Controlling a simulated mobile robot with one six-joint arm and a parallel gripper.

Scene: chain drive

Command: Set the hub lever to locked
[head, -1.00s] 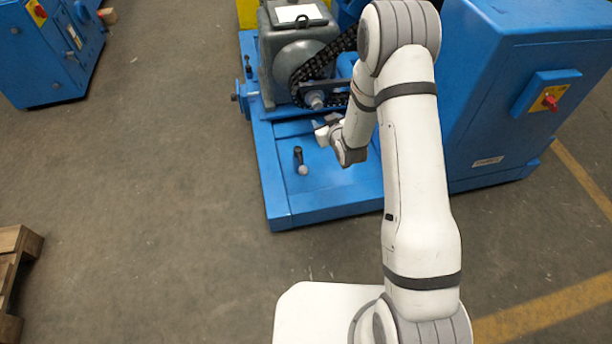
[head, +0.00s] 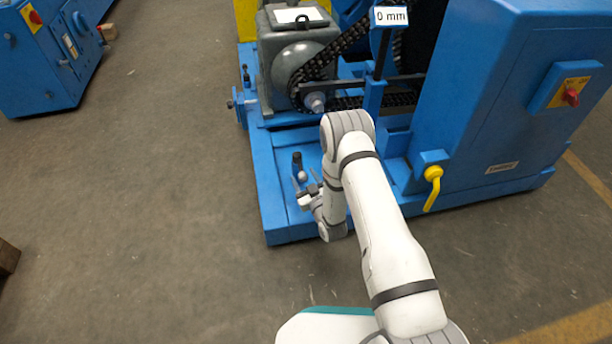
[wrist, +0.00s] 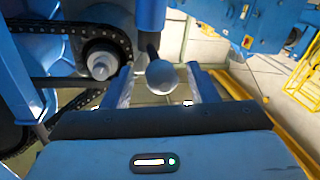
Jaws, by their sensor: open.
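A short black lever (head: 297,159) with a grey ball knob stands on the blue machine base in the head view. In the wrist view its grey ball (wrist: 162,76) shows between my two fingers, with the dark stem behind it. My gripper (head: 306,181) is open at the knob, one finger to each side in the picture. It also shows in the wrist view (wrist: 158,70). I cannot tell whether a finger touches the ball. No locked or unlocked mark is readable by the lever.
A chain (head: 340,45) runs around sprockets beside the grey gearbox (head: 292,62). A yellow handle (head: 433,185) sticks out from the blue cabinet (head: 520,90). A "0 mm" sign (head: 391,16) stands above the chain.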

